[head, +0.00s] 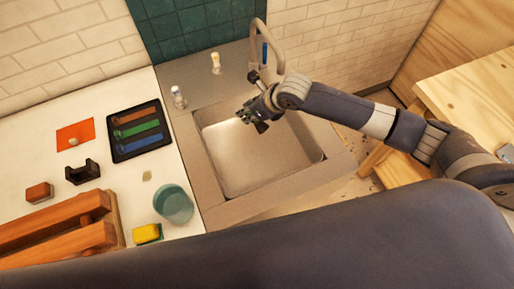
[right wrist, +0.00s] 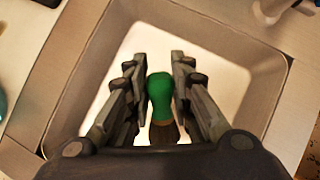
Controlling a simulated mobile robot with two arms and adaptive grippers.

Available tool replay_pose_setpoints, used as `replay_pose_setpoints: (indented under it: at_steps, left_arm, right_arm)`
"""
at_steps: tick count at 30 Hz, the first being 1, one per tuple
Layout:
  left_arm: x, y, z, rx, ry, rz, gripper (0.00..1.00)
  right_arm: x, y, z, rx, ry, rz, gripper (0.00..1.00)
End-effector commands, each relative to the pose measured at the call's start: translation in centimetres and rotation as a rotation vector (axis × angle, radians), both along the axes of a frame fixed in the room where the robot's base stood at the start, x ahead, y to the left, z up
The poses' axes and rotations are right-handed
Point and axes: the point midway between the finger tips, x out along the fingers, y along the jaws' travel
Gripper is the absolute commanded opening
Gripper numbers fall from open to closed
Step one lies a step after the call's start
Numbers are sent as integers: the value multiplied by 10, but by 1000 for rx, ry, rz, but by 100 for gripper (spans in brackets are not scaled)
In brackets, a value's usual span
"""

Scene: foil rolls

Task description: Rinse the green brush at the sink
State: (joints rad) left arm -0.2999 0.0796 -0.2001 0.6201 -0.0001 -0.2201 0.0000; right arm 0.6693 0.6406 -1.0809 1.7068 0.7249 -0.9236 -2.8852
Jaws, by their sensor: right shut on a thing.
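In the right wrist view my right gripper (right wrist: 158,66) is shut on the green brush (right wrist: 160,92). Its green part lies between the fingers, with a brown end nearer the palm. The pale sink basin (right wrist: 225,110) shows beneath it. In the head view the brush is mostly hidden by the fingers. A blue piece shows on the tap. My left gripper is not in view.
On the left counter are a black tray (head: 113,153) with brown, green and blue items, a teal cup (head: 174,204), a yellow sponge (head: 147,233) and a wooden rack (head: 60,233). Two small bottles (head: 179,97) (head: 216,63) stand by the sink. A wooden table (head: 470,95) is at right.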

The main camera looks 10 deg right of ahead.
Motion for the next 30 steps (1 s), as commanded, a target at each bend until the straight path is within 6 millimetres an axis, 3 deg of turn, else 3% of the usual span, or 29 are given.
replay_pose_setpoints:
  at_steps: [9, 15, 30]
  left_arm:
    - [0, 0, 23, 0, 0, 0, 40]
    - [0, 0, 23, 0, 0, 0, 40]
    - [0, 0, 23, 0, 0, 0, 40]
  right_arm:
    - [0, 0, 27, 0, -2, 0, 0]
    - [0, 0, 39, 0, -1, -1, 0]
    - [0, 0, 40, 0, 0, 0, 0]
